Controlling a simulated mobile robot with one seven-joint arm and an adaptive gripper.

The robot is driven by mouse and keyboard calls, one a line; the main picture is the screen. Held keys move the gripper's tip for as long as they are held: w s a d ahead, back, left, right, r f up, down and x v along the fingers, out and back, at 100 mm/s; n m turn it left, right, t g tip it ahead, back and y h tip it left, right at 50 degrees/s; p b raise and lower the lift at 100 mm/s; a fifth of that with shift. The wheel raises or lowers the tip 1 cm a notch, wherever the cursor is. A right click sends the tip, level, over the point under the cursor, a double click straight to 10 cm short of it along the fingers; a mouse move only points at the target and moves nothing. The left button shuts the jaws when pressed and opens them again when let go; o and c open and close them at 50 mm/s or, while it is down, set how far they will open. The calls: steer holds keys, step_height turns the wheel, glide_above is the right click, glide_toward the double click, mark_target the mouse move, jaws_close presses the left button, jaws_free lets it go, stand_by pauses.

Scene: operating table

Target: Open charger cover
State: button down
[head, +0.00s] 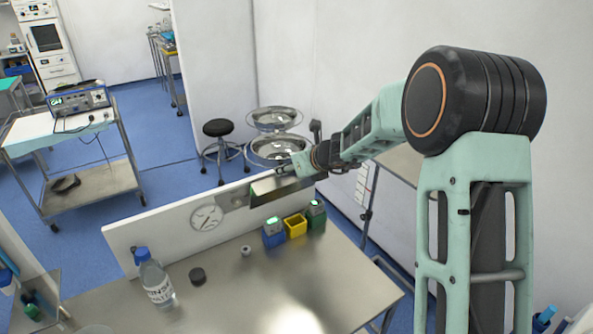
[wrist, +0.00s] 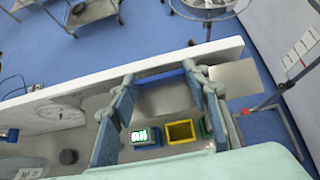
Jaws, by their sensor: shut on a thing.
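In the head view, my gripper (head: 287,172) is at the top edge of the white panel behind the steel table, above a grey metal cover (head: 275,189). In the wrist view, the two fingers of my gripper (wrist: 165,90) stand wide apart, one on each side of the grey cover (wrist: 163,98) and a blue strip along its top edge. The gripper is shut on the cover across its width; the exact contact is hard to see. Below the cover stand a blue charger box (head: 273,239), an empty yellow box (head: 295,226) and a green box (head: 317,220). Green displays glow at the blue and green boxes.
A bottle (head: 154,279), a dark round lid (head: 198,276) and a small metal piece (head: 246,250) are on the table (head: 225,305). The white panel (head: 160,235) carries a round dial (head: 206,217). Two steel bowls (head: 276,150) stand behind. The table front is mostly clear.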

steer(key=shift+w+a+r+p, duration=0.25)
steer(key=shift+w+a+r, duration=0.1)
steer(key=shift+w, duration=0.15)
steer(key=shift+w+a+r+p, duration=0.2)
steer(key=shift+w+a+r, duration=0.1)
steer(key=shift+w, duration=0.15)
steer(key=shift+r, duration=0.1)
steer(key=c, duration=1.1)
jaws_free()
steer(key=shift+a, duration=0.1)
steer(key=shift+f, duration=0.25)
steer(key=shift+s, duration=0.1)
steer(key=v, duration=1.2)
